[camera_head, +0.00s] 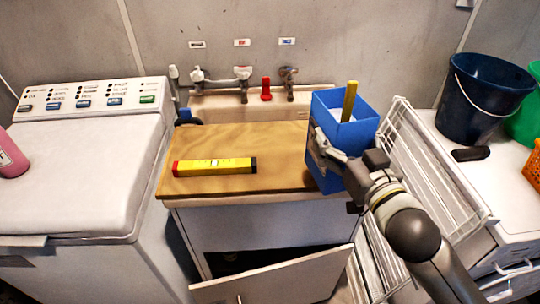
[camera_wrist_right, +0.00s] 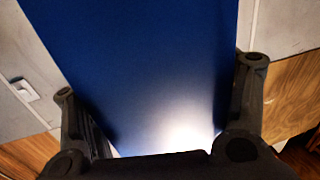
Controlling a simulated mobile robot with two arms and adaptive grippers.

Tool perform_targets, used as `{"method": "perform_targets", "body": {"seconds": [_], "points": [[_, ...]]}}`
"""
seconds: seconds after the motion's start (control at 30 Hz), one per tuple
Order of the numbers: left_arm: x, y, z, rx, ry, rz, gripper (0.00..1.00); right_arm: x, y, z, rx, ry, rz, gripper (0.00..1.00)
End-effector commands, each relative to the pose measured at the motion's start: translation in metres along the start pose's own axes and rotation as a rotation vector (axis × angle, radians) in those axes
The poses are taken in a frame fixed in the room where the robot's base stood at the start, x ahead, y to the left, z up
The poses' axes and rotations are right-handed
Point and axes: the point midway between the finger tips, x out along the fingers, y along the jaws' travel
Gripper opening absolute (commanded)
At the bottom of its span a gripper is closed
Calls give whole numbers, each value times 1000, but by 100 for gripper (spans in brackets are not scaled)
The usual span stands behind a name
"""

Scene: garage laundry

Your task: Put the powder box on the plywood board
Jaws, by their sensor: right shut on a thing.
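The powder box (camera_head: 324,128) is a tall blue open-topped box with white contents and a yellow stick-like piece standing up in it. My right gripper (camera_head: 336,158) is shut on it, and in the right wrist view the blue box wall (camera_wrist_right: 140,70) fills the space between the two fingers (camera_wrist_right: 158,85). The box is upright at the right end of the plywood board (camera_head: 280,150), overlapping its right edge in the head view. I cannot tell whether its base touches the board. The arm hides part of the box. My left gripper is not in view.
A yellow spirit level (camera_head: 214,166) lies on the board's left half. A sink with taps (camera_head: 245,84) is behind. A washing machine (camera_head: 80,175) stands left. A white wire rack (camera_head: 432,160) and a dark blue bucket (camera_head: 482,100) are right. A cabinet door (camera_head: 275,278) hangs open below.

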Motion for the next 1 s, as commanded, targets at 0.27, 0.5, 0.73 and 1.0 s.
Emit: {"method": "perform_targets", "body": {"seconds": [0.27,0.5,0.73,1.0], "points": [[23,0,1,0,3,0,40,18,-4,-38,-7,14,-114,4],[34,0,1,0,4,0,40,21,-5,-60,-4,11,-171,4],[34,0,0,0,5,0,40,31,3,-61,1,5,-183,4],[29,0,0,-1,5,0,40,74,33,-39,2,5,-183,4]]}}
